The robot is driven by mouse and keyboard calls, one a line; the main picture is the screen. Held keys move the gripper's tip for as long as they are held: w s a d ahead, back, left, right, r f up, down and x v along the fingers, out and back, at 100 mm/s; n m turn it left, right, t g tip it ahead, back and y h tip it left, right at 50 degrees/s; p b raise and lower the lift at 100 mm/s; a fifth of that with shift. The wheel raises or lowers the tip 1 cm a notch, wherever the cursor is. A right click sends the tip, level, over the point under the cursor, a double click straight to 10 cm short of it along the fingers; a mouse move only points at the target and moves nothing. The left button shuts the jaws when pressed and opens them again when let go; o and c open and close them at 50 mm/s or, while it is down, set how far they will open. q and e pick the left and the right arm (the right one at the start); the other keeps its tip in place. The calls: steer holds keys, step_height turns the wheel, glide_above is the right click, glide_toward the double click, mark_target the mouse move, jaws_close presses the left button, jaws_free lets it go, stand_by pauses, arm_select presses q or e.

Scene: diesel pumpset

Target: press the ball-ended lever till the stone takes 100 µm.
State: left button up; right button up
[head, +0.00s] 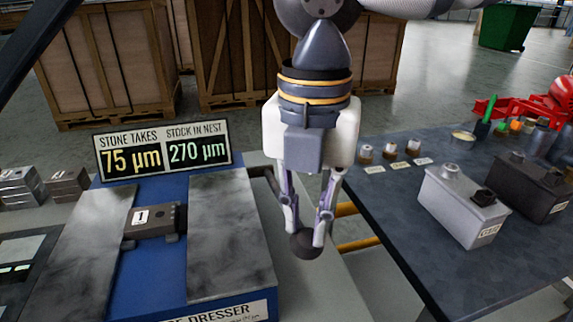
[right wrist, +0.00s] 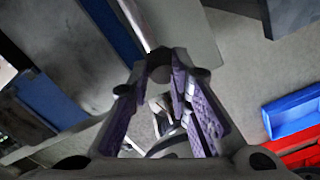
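The stone dresser (head: 155,256) is a blue machine with two grey slabs. A block marked 1 (head: 155,219) sits between the slabs. Its display (head: 163,151) reads stone takes 75 µm and stock in nest 270 µm. The lever's dark ball (head: 305,246) is at the machine's right side; most of its shaft is hidden behind my gripper. My right gripper (head: 308,236) points down with its fingertips on either side of the ball, and appears closed on it. In the right wrist view the fingertips (right wrist: 160,72) converge around a round grey end. My left gripper is not in view.
A dark bench (head: 420,270) on the right holds a light grey can-like box (head: 462,206), a dark box (head: 530,188) and small labelled parts. Wooden crates (head: 108,60) stand behind. Metal blocks (head: 68,184) lie at the left. A yellow rail (head: 357,244) runs beside the bench.

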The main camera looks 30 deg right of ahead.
step_height(320, 180, up, 13)
steer(key=w, duration=0.3)
steer(key=shift+d, duration=0.35)
steer(key=shift+r, duration=0.1)
